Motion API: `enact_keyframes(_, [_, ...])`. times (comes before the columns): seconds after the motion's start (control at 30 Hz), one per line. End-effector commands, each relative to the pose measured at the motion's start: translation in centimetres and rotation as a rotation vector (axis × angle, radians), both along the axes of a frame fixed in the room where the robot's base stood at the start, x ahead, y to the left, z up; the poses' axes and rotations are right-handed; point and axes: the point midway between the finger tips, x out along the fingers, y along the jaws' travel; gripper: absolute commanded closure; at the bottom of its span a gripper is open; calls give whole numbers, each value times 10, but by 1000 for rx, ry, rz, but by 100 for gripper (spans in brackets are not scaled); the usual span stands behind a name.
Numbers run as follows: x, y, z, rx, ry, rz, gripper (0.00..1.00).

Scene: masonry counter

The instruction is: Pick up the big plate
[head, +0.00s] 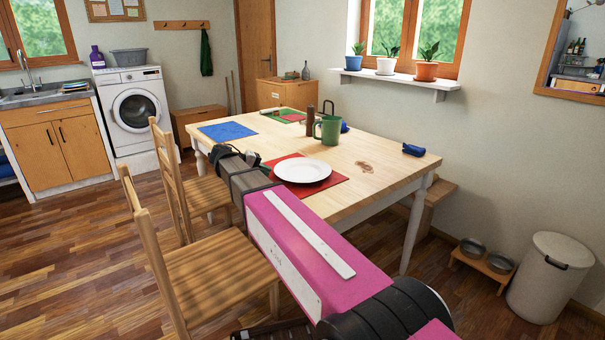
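A white round plate (302,171) lies on a red placemat (329,186) near the front edge of the wooden table (385,180). It is the only plate I can make out. My pink arm reaches from the lower right toward the table's left edge. My gripper (245,157) appears as a small dark shape at the arm's far end, left of the plate and apart from it. Its fingers are too small and too covered by the arm to tell open from shut.
A green mug (328,129) and a brown bottle (311,120) stand behind the plate. A blue mat (227,131), a green mat (281,114) and a dark blue item (413,150) lie on the table. Two wooden chairs (208,265) stand at the left.

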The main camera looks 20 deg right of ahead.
Motion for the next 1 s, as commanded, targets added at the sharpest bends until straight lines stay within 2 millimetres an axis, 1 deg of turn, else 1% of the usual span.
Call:
enact_keyframes(0.17, [2, -10, -4, 0, 0, -1, 89])
enact_keyframes(0.4, [9, -38, -18, 0, 1, -2, 89])
enact_keyframes(0.5, [9, -47, -23, 0, 0, -1, 89])
enact_keyframes(0.73, [10, -48, -24, 0, 0, 0, 89])
enact_keyframes(0.77, [10, -48, -24, 0, 0, 0, 96])
enact_keyframes(0.8, [10, -48, -24, 0, 0, 0, 100])
enact_keyframes(1.0, [10, -48, -24, -1, 0, 0, 100])
